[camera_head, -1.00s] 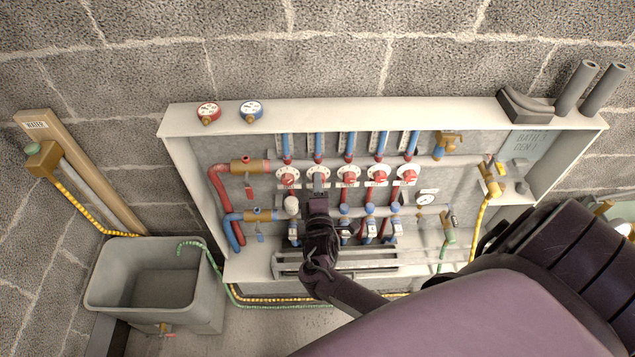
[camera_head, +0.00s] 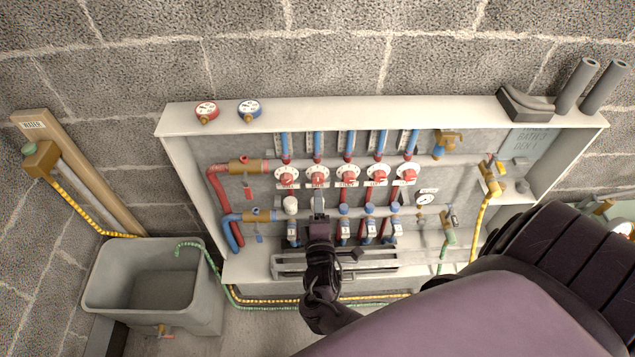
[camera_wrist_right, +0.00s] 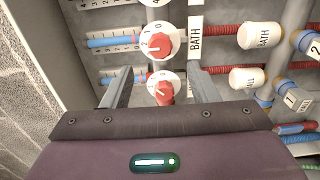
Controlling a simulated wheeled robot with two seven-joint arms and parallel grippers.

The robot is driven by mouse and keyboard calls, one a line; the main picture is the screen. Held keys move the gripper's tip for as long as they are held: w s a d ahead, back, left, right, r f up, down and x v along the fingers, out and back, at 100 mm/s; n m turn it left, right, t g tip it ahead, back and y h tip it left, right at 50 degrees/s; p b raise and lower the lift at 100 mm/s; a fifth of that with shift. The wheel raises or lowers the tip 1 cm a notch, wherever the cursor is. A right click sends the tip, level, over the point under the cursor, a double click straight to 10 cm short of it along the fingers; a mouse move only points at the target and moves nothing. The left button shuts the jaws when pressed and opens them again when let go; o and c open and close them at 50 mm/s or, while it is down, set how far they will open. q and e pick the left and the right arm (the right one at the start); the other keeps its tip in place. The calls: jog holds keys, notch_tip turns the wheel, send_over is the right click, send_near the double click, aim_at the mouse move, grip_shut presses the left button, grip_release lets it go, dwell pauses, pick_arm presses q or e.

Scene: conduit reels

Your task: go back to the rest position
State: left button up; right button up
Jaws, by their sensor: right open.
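My right gripper (camera_head: 319,207) is in front of the manifold cabinet (camera_head: 360,115), below the row of red and white dials. In the right wrist view its two fingers (camera_wrist_right: 160,90) are spread apart with nothing held between them. A red dial (camera_wrist_right: 163,88) shows in the gap beyond the fingers, and another dial (camera_wrist_right: 158,42) is above it. In the head view the second dial from the left (camera_head: 318,177) is just above the fingertips. Whether the fingers touch anything is hard to tell. My left gripper is not in view.
Red and blue pipes with valves fill the cabinet. A grey rail (camera_head: 290,268) runs along its lower front. A grey sink (camera_head: 105,298) stands at the lower left. Two gauges (camera_head: 207,111) and grey pipe pieces (camera_head: 577,86) sit on the top ledge. Yellow and green hoses run below.

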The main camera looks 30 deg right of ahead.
jog(key=shift+s+a, duration=0.2)
jog(key=shift+s, duration=0.1)
jog(key=s+a+f+m+g+y, duration=0.1)
jog(key=s+f+g+y, duration=0.3)
jog(key=f, duration=0.7)
jog(key=s+a+f+m+g+y, duration=0.1)
jog(key=s+f+m+y, duration=0.1)
jog(key=s+f, duration=0.65)
jog(key=s+a+f+m+g+y, duration=0.1)
jog(key=s+f+m+g, duration=0.2)
jog(key=s+f, duration=0.6)
jog(key=s+a+f+m+g+y, duration=0.2)
jog(key=s+f+g, duration=0.4)
jog(key=s, duration=0.8)
notch_tip(320, 180, down, 3)
jog(key=shift+s+a+r+m+y, duration=0.2)
jog(key=shift+s+m+y, duration=0.15)
jog(key=shift+m, duration=0.25)
